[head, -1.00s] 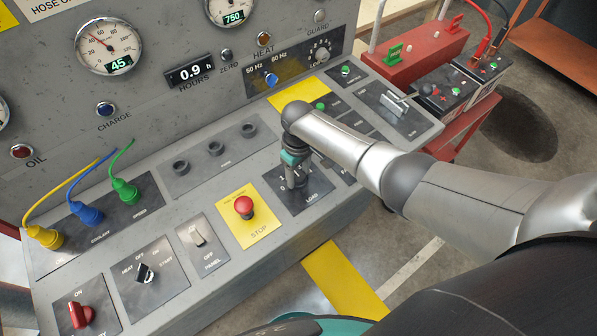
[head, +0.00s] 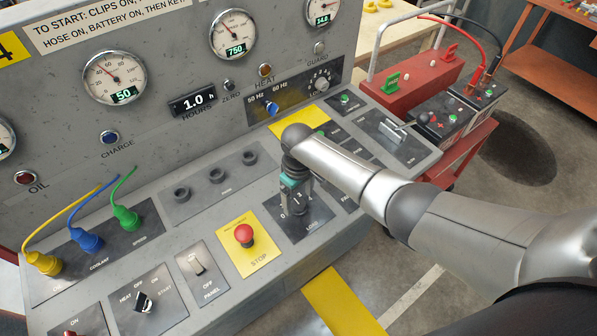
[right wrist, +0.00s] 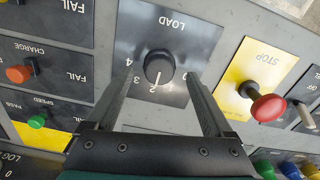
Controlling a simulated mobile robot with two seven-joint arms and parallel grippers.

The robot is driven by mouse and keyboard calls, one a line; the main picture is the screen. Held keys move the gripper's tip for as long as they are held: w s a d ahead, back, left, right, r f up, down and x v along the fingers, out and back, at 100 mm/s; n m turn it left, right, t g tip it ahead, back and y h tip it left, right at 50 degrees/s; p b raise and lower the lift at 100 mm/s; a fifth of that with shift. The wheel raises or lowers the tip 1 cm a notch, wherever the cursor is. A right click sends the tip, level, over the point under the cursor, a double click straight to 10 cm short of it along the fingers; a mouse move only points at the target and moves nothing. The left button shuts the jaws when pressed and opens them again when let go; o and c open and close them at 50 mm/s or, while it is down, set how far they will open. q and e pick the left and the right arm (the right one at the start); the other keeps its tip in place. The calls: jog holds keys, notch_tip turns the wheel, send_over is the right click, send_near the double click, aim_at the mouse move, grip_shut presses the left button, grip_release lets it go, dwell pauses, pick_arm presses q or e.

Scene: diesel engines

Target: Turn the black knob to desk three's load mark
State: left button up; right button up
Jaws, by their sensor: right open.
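The black knob (right wrist: 158,67) sits on the dark LOAD plate (right wrist: 190,40) in the right wrist view, with marks 1 to 4 readable near it. A short white line shows on it towards the low numbers; I cannot tell exactly which mark it meets. My right gripper (right wrist: 160,77) is open, one fingertip on each side of the knob, with gaps showing. In the head view my right gripper (head: 297,195) points down over the LOAD plate (head: 312,228) and hides the knob. My left gripper is not in view.
A red STOP button (head: 243,235) on a yellow plate stands close left of the LOAD plate. Coloured plugs (head: 125,217) rise farther left. A red cart (head: 420,75) with batteries stands at the right. A yellow label (head: 8,48) at upper left reads 4.

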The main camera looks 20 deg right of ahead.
aim_at(298, 204)
notch_tip(298, 204, up, 13)
jog(key=p, duration=0.1)
dwell(0.3)
jog(key=shift+s, duration=0.1)
dwell(0.3)
